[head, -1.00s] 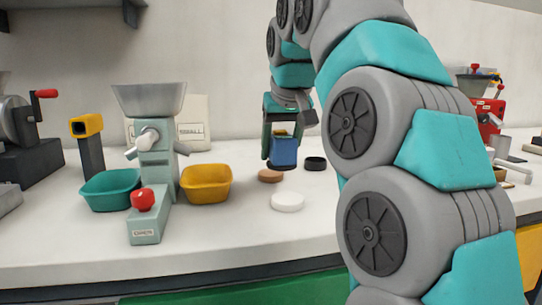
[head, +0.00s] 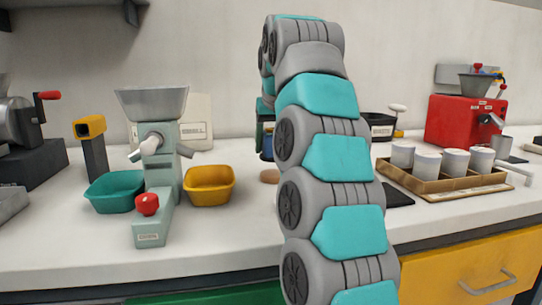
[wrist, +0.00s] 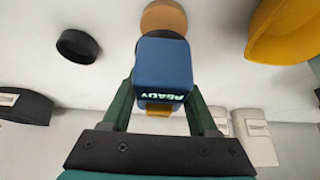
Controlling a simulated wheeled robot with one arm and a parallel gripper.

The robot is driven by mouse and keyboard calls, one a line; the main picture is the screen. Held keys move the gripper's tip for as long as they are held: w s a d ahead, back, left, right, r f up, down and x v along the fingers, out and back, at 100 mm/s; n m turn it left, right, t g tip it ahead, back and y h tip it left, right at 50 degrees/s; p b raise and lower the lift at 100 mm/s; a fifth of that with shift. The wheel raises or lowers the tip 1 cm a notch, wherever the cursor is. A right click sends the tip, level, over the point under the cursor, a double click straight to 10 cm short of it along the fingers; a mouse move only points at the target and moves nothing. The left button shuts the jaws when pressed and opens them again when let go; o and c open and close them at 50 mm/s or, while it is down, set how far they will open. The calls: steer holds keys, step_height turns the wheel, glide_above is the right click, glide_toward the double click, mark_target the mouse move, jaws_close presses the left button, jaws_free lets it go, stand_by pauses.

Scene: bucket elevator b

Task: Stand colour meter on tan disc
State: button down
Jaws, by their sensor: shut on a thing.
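The colour meter (wrist: 162,65) is a blue block with a lit "READY" display and a yellow part. My gripper (wrist: 161,92) is shut on it, a dark green finger on each side. The tan disc (wrist: 163,18) lies on the counter just beyond the meter in the wrist view, partly overlapped by it. In the head view the tan disc (head: 270,176) shows just left of my arm. A bit of the blue meter (head: 267,148) shows above and behind it; my arm hides most of meter and gripper. Whether the meter touches the counter cannot be told.
A black disc (wrist: 77,46) lies beside the tan one. A yellow bowl (head: 209,185), a teal bowl (head: 113,191) and a grey-green mill (head: 157,165) stand left. A wooden tray (head: 440,184) with white cups and a red machine (head: 465,122) stand right.

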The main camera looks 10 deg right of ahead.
mark_target(271, 156)
steer(key=shift+f, duration=1.6)
steer(key=shift+f+b, duration=0.1)
steer(key=shift+b, duration=0.2)
steer(key=shift+c, duration=0.8)
jaws_free()
steer(key=shift+f, duration=0.1)
